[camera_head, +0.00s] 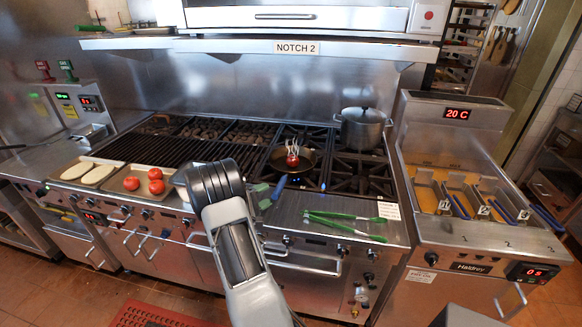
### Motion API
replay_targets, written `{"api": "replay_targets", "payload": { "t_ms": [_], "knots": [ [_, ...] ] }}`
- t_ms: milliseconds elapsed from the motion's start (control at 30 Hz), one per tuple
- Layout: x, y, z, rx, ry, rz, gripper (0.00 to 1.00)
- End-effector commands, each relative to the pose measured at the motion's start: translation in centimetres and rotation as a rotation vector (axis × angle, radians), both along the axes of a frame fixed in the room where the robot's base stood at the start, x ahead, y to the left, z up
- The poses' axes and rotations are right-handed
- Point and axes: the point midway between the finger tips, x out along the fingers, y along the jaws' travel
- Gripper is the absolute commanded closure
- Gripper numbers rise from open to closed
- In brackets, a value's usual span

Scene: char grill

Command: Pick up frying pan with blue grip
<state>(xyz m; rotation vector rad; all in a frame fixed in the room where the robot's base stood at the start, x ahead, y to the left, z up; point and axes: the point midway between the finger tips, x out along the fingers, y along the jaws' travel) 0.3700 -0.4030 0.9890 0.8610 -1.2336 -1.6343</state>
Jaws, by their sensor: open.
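The frying pan (308,162) is dark and round and sits on the range burners, right of centre. Its blue grip (279,188) points toward the front edge of the range. A red round item with pale strands above it is in the pan. My arm rises from the bottom centre. My gripper (263,195) shows only as two small greenish fingertips to the right of the arm's wrist. They are apart, open and empty, just left of the blue grip. The rest of the gripper is hidden behind my arm. Contact with the grip cannot be told.
A steel pot (362,132) stands behind and right of the pan. Green-handled tongs (345,225) lie on the front ledge. Tomatoes on a tray (142,188) are at the left. A fryer (460,180) stands at the right. A low shelf (250,46) overhangs the back.

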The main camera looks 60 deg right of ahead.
Motion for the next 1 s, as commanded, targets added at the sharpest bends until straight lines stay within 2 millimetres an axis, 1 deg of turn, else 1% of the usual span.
{"api": "replay_targets", "payload": {
  "t_ms": [133,333,500,700,1000],
  "knots": [
    [-0.8,-1.8,0.4,0.001,0.001,-0.004,0.44],
    [-1.6,-4.0,0.1,0.002,0.0,-0.002,0.44],
    [-1.8,-4.6,-0.1,0.001,0.001,0.0,0.44],
    [-1.8,-4.6,-0.1,0.001,0.0,0.0,0.45],
    [-1.8,-4.6,-0.1,0.001,0.0,0.0,0.74]
  ]
}}
